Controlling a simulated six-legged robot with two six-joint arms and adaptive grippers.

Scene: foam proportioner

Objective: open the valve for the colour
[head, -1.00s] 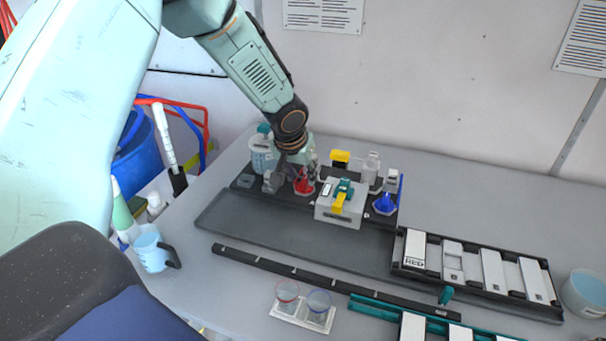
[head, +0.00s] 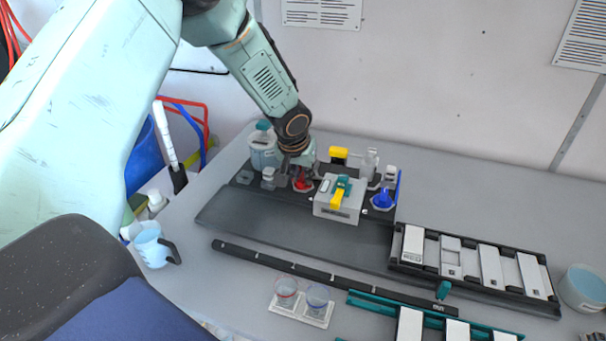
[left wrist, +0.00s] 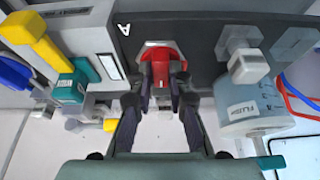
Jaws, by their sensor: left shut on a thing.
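A red valve piece (head: 303,185) stands on the dark board at the back of the bench. My left gripper (head: 299,170) comes down over it from behind. In the left wrist view the two dark fingers (left wrist: 160,88) are closed around the upright red part (left wrist: 160,62), with its wider red base beyond them. A similar blue piece (head: 383,201) stands further right; it also shows at the left edge of the left wrist view (left wrist: 14,73). Between them is a grey box (head: 337,208) with a yellow and teal lever (head: 340,191) on top. My right gripper is not in view.
A pale container with a teal lid (head: 263,150) and a small grey knob (head: 268,178) stand close left of the gripper. A yellow-topped part (head: 339,153) and a clear bottle (head: 370,163) stand behind the box. Two cups (head: 302,301) and slotted racks (head: 475,268) lie in front.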

